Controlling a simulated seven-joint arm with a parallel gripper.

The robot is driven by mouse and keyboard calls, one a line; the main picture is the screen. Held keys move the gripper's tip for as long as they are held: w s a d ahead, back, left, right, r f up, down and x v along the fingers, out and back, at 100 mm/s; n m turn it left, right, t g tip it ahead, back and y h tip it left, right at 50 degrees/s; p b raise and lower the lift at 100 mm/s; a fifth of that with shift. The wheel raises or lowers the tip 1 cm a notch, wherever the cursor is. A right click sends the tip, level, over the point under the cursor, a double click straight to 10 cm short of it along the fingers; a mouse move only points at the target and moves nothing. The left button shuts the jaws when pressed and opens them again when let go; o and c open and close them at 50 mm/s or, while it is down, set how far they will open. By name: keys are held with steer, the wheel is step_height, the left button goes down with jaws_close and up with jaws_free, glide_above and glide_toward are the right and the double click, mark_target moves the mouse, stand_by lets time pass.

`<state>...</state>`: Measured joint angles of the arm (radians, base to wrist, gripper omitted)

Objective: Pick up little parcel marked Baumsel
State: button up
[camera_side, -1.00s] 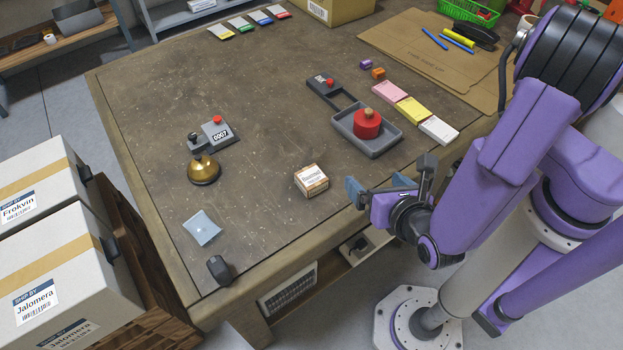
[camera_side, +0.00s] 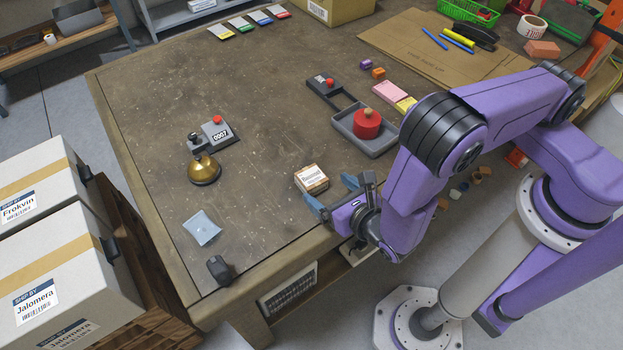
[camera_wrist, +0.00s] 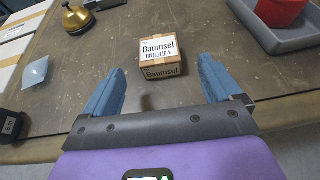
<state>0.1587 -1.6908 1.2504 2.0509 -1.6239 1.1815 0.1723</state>
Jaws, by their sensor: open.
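The little parcel marked Baumsel (camera_side: 312,179) is a small brown box with a white label, standing on the table near its front edge. In the wrist view the parcel (camera_wrist: 160,58) shows its name on the top and on the near side. My gripper (camera_side: 340,196) is open, with blue fingers on the parcel's near right side in the side view. In the wrist view my gripper's fingers (camera_wrist: 162,85) point toward the parcel, which lies ahead of them and roughly centred in the gap. The jaws are empty.
A brass bell (camera_side: 204,169) and a counter marked 0007 (camera_side: 217,133) stand left of the parcel. A grey tray (camera_side: 372,148) holding a red weight lies behind it. A pale blue packet (camera_side: 202,228) and a small black block (camera_side: 219,270) lie near the left edge.

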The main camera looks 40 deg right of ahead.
mark_target(316, 181)
steer(key=shift+x, duration=3.7)
steer(key=shift+a, duration=0.1)
steer(key=c, duration=1.1)
